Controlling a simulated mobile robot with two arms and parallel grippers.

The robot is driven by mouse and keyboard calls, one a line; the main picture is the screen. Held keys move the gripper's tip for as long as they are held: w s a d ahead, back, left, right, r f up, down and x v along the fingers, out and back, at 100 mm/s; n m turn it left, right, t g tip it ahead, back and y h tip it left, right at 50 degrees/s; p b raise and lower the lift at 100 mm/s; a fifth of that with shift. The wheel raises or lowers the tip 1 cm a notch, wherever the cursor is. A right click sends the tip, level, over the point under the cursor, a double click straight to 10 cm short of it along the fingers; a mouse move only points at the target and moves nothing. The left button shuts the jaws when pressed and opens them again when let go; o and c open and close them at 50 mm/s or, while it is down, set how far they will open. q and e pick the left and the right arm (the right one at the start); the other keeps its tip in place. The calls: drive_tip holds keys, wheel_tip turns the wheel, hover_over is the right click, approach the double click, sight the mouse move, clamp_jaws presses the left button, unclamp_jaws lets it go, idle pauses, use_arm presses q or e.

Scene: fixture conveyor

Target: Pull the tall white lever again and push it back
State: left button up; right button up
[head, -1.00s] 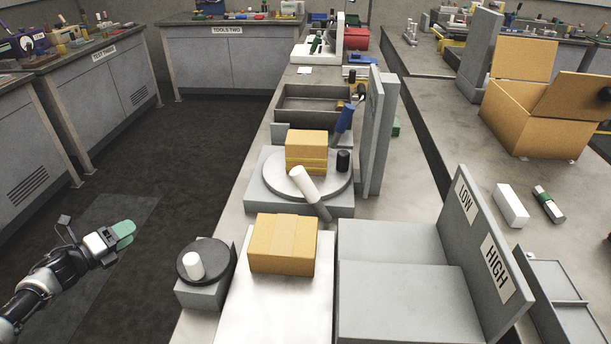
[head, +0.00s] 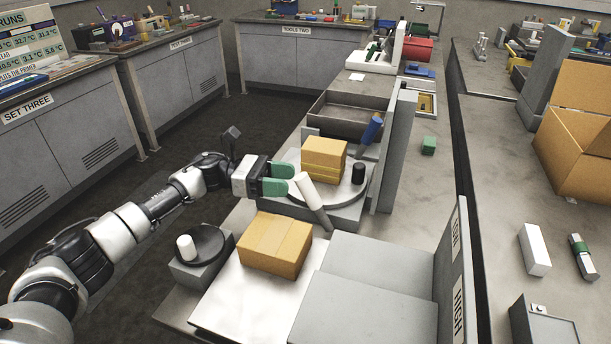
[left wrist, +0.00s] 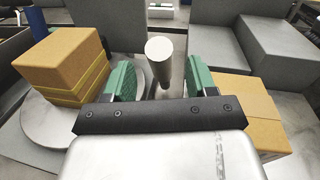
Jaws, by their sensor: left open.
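The tall white lever (head: 307,190) has a white grip on a grey shaft and leans to the left, in front of the round turntable. My left gripper (head: 282,179) is open, with green fingertips close to the lever's white top in the head view. In the left wrist view the lever (left wrist: 160,60) stands between the two open fingers of the gripper (left wrist: 157,85), a little beyond them. No contact with either finger shows. My right gripper is in neither view.
Stacked cardboard boxes (head: 324,160) sit on the turntable (head: 344,194), beside a black knob (head: 358,173). A single box (head: 275,244) lies nearer on the white plate. A small disc with a white knob (head: 186,248) is at left. Grey steps (head: 351,306) stand at right.

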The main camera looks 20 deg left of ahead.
sight(295, 180)
use_arm(q)
drive_tip(key=d, duration=0.2)
drive_tip(key=d+p, duration=0.1)
drive_tip(key=d, duration=0.1)
drive_tip(key=shift+w+r, duration=0.1)
drive_tip(key=shift+w, duration=0.15)
drive_tip(key=shift+w+d, duration=0.1)
drive_tip(key=shift+d, duration=0.3)
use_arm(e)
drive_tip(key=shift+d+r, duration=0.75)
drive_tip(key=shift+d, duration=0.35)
use_arm(q)
clamp_jaws()
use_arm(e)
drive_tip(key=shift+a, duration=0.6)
